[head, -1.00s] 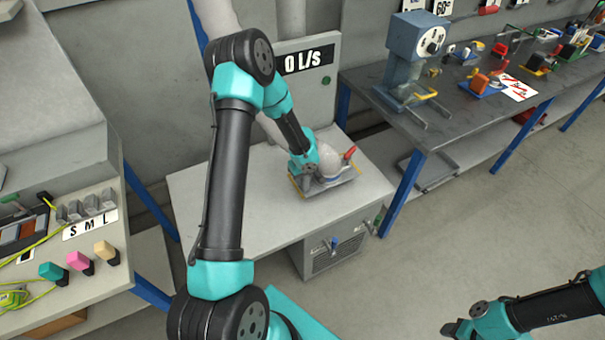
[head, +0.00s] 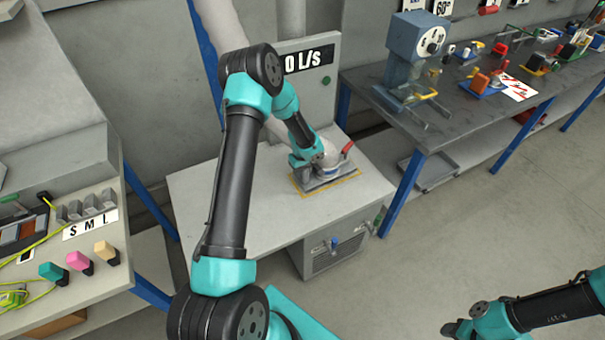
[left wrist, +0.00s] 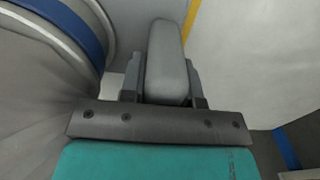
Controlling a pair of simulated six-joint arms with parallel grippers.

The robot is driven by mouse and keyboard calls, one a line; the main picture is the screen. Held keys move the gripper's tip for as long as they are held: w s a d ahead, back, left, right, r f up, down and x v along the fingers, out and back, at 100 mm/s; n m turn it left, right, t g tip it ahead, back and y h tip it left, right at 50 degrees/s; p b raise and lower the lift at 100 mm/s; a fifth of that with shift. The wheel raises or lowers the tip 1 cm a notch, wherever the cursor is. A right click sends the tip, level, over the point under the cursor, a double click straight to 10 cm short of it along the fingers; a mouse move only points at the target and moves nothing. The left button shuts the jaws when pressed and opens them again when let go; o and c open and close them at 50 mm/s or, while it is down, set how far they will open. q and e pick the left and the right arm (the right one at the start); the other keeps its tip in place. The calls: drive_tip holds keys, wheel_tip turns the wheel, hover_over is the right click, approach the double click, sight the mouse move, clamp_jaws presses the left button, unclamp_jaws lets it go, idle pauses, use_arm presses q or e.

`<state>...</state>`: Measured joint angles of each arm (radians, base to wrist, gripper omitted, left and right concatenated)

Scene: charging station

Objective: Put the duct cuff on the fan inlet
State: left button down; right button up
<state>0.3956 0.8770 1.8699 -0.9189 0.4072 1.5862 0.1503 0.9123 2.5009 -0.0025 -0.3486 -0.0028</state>
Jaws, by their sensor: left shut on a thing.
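The duct cuff (head: 329,160) is a pale round piece at the end of the hose, on top of the grey bench cabinet. It sits over the fan inlet's grey plate (head: 341,180), with a blue band low down. The inlet's mouth is hidden, so I cannot tell whether the cuff is fully seated. My left gripper (head: 309,160) is at the cuff's left side, shut on a grey tab (left wrist: 168,60) that seems to be the cuff's grip. In the left wrist view, a grey round wall with a blue band (left wrist: 72,28) lies beside it. My right gripper (head: 457,329) is low at the right, its fingers unclear.
A red lever (head: 347,147) stands right of the cuff. A display panel (head: 306,62) reading 0 L/s rises behind. The cabinet top (head: 215,200) is clear at left. A cluttered dark bench (head: 455,115) is at right, and a block bench (head: 90,290) at left.

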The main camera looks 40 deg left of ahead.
use_arm(q)
drive_tip(key=shift+f, duration=0.9)
drive_tip(key=c, duration=0.8)
unclamp_jaws()
drive_tip(key=shift+c, duration=0.2)
wheel_tip(320, 180, up, 12)
drive_tip(key=shift+r, duration=0.1)
